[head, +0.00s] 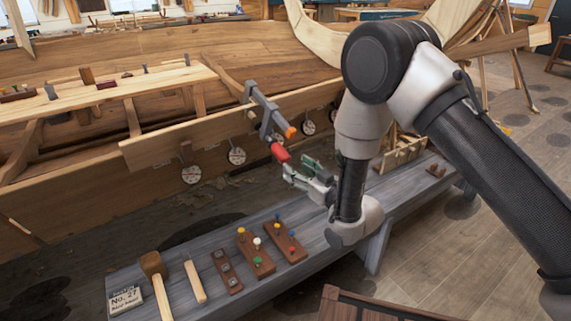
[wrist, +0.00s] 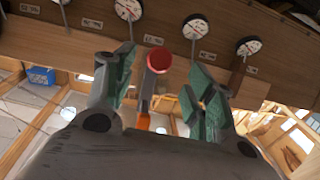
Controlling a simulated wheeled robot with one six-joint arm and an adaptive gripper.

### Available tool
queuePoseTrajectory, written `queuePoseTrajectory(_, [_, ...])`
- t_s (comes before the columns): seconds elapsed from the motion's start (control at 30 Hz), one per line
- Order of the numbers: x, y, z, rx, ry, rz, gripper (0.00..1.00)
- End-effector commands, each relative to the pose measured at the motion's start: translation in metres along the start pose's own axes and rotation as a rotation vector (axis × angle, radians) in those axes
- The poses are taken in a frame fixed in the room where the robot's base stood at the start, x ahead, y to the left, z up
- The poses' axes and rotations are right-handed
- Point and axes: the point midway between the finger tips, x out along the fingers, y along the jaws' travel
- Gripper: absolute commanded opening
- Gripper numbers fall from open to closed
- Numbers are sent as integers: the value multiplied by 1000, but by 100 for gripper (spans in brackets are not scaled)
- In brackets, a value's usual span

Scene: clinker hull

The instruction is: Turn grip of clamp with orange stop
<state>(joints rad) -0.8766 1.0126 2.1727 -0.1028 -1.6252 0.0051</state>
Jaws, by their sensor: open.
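The clamp (head: 264,112) is grey and hangs on the edge of the hull plank. Its orange stop (head: 290,132) sits at the end of the bar, and its red grip (head: 280,152) hangs at the lower end. My gripper (head: 297,169) is open just below and to the right of the red grip. In the wrist view the round end of the red grip (wrist: 158,60) shows in the gap between the green-padded fingers, with space on both sides. The orange stop (wrist: 144,120) shows lower, partly hidden by the gripper body.
White dials (head: 237,156) hang along the plank (head: 160,148) near the clamp. The grey bench (head: 225,235) below holds a mallet (head: 153,267), a number card (head: 125,300) and several wooden blocks with coloured pegs (head: 255,253). A dark chest (head: 360,307) stands at the front.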

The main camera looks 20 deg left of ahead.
Motion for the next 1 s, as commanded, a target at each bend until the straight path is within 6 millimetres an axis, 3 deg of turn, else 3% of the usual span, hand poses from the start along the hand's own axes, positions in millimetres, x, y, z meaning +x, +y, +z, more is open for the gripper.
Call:
queuePoseTrajectory(0.13, [12,1,-4,-91,-11,45,55])
queuePoseTrajectory(0.6, [79,4,-3,-91,-12,45,55])
queuePoseTrajectory(0.93, [84,5,-2,-91,-13,45,55])
queuePoseTrajectory(1.0, [84,5,-2,-91,-13,45,44])
